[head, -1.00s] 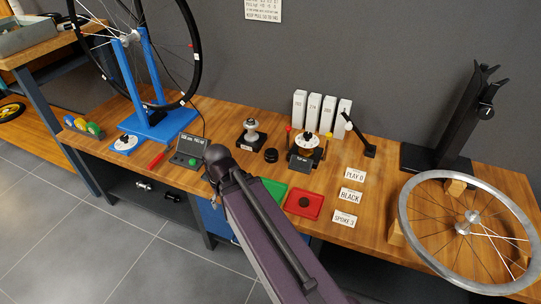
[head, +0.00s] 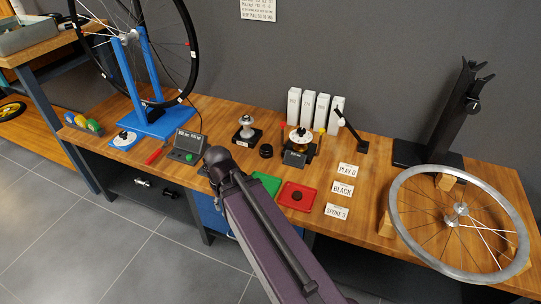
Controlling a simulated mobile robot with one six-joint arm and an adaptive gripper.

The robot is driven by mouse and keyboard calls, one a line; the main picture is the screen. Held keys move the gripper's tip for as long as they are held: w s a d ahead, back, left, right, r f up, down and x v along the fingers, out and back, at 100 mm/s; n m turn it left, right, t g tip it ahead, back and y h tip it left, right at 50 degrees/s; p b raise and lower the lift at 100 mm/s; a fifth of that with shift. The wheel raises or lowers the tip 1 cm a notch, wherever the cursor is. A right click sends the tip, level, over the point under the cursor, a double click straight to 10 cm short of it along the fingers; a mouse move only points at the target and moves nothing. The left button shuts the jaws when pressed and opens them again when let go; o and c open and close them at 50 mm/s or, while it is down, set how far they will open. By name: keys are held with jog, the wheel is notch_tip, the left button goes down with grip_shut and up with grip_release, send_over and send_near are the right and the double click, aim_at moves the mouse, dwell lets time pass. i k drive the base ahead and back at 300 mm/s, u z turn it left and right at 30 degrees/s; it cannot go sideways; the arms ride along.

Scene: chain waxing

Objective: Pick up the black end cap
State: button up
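Two small black round pieces show in the head view, and I cannot tell for certain which is the black end cap. One black piece (head: 297,196) lies on the red tray (head: 284,203) near the bench's front edge. The other, a ridged black piece (head: 266,151), stands on the wood behind, between the hub on a black stand (head: 246,129) and a dial device (head: 300,140). My arm reaches up from the bottom, its top bend left of the green tray (head: 268,183). My gripper itself does not show, and the arm covers part of the green tray.
White cards (head: 343,189), one reading BLACK, lie right of the red tray. White boxes (head: 308,108) stand at the back. A spoked wheel (head: 400,222) rests on wooden blocks at right. A blue wheel stand (head: 160,122) is at left.

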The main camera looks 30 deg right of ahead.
aim_at(266, 150)
jog(key=u, duration=0.05)
jog(key=k, duration=1.3)
jog(key=u, duration=0.4)
jog(key=i, duration=0.5)
jog(key=u, duration=0.05)
